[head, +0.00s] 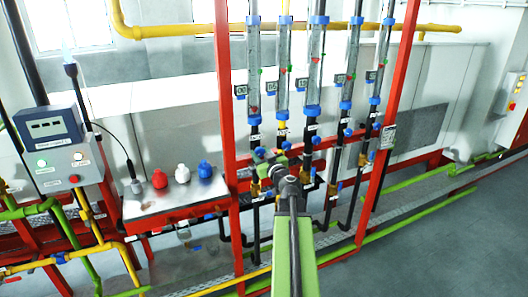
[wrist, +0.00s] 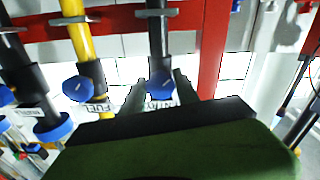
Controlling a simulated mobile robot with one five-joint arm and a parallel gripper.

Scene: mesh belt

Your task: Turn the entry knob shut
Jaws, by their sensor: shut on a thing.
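The entry knob (wrist: 160,82) is a blue knob on a black pipe, with a white label (wrist: 159,103) partly readable beside it. In the wrist view it sits between the two fingers of my gripper (wrist: 159,92), which is shut on it. In the head view my gripper (head: 270,162) reaches the lower part of the leftmost tube column; a blue knob (head: 259,151) shows there, partly hidden by the gripper. I cannot tell the knob's turned angle.
A second blue knob (wrist: 77,88) on a yellow pipe labelled FUEL is close beside my gripper. A red post (head: 229,150) stands just left of the column. A shelf (head: 178,198) with red, white and blue-capped items and a control box (head: 50,150) are farther left.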

